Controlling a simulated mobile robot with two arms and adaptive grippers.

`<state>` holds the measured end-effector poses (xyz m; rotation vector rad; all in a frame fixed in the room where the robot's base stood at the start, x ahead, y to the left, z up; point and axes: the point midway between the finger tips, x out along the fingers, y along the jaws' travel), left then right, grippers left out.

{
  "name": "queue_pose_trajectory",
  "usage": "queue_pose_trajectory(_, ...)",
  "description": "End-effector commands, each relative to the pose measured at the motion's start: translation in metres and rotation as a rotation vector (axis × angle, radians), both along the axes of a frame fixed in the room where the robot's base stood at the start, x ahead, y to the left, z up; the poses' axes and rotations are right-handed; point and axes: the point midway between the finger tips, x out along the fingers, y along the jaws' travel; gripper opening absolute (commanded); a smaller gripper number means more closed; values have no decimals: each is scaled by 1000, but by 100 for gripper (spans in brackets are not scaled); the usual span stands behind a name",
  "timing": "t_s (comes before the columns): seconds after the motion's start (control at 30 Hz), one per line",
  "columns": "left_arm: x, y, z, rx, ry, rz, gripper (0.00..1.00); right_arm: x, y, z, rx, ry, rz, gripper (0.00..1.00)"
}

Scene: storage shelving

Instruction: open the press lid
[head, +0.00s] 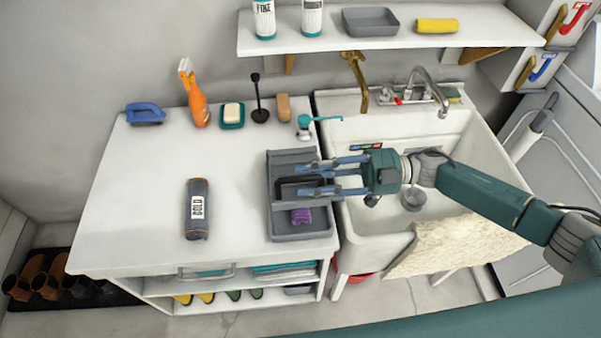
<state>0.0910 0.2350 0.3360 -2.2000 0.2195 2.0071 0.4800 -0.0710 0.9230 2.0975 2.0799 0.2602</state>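The press appears to be the grey, box-like unit (300,230) near the right edge of the white counter. A dark handle-like bar (284,184) shows at its middle, and a purple item (301,216) lies in its front part. I cannot tell clearly whether its lid is shut or raised. My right gripper (305,180) reaches in from the right with its blue fingers spread, over the press and close to the dark bar. Contact with the bar is unclear. The fingers hide part of the press. My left gripper is out of view.
The sink (440,160) is right, under my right arm. A shelf (390,40) hangs above.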

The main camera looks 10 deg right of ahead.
Motion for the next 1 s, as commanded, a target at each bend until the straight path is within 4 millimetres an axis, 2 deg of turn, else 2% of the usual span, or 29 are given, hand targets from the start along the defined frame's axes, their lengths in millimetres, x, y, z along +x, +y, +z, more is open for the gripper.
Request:
queue_pose_trajectory(0.03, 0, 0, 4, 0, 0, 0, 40, 0, 7, 2, 1, -1, 0, 31)
queue_pose_trajectory(0.2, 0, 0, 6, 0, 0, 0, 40, 0, 19, 0, 0, -1, 0, 31)
queue_pose_trajectory(0.47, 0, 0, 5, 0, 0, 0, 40, 0, 20, 0, -1, 0, 0, 31)
queue_pose_trajectory(0.5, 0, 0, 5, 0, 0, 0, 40, 0, 20, 0, -1, 0, 0, 29)
queue_pose_trajectory(0.63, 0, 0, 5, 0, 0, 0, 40, 0, 20, 0, -1, 0, 0, 3)
queue_pose_trajectory(0.67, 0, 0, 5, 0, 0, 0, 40, 0, 20, 0, -1, 0, 0, 0)
queue_pose_trajectory(1.0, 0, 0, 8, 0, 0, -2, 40, 2, 19, 3, -2, 11, -1, 0)
